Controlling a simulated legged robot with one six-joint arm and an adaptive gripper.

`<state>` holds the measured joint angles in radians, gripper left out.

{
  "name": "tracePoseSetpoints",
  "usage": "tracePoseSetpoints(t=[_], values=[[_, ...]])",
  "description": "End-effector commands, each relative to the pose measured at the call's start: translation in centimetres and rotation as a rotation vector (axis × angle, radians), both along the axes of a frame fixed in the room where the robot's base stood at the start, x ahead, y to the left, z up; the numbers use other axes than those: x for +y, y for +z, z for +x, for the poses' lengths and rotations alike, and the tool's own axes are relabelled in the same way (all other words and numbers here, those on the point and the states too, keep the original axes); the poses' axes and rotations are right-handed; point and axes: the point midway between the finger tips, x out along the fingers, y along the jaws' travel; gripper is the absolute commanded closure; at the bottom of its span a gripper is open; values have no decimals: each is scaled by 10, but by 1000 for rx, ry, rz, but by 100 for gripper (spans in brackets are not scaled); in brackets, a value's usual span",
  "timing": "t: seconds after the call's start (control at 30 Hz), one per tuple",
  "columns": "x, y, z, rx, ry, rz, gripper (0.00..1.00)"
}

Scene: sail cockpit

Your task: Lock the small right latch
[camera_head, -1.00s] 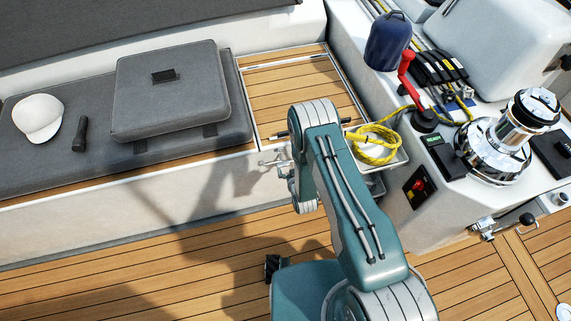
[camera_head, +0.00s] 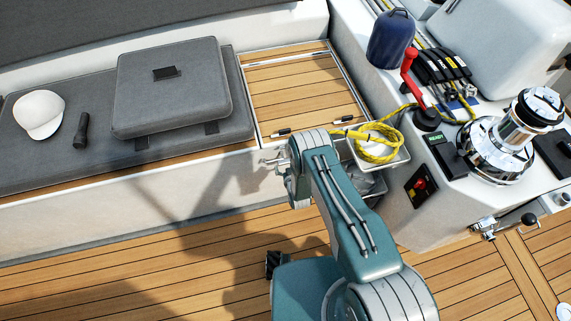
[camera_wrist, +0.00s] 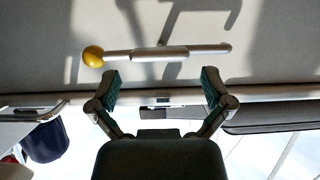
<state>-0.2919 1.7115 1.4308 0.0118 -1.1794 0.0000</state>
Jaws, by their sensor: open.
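The wooden hatch lid (camera_head: 292,95) lies closed in the bench top, with two small dark latches at its front edge. The right latch (camera_head: 344,119) lies just behind my arm; the left latch (camera_head: 283,132) is near the front corner. I cannot tell from this view whether either is locked. My gripper (camera_head: 273,160) is low in front of the bench face, left of the right latch and mostly hidden by my arm. In the wrist view my gripper (camera_wrist: 161,84) is open and empty, with a metal bar handle (camera_wrist: 180,52) with a yellow knob beyond its fingers, apart from them.
A tray with coiled yellow rope (camera_head: 377,145) is right of the hatch. A red handle (camera_head: 408,72), a blue bag (camera_head: 391,38) and a chrome winch (camera_head: 502,145) stand on the right console. Grey cushions (camera_head: 170,88), a cap (camera_head: 39,114) and a torch (camera_head: 81,130) lie left.

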Motion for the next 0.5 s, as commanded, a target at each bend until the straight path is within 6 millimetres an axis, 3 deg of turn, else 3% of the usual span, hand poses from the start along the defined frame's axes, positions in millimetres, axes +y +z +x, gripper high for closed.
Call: tracePoseSetpoints(t=[0.43, 0.47, 0.5], values=[[3, -5, 12, 0, 0, 0, 0], [3, -5, 12, 0, 0, 0, 4], [3, -5, 12, 0, 0, 0, 22]])
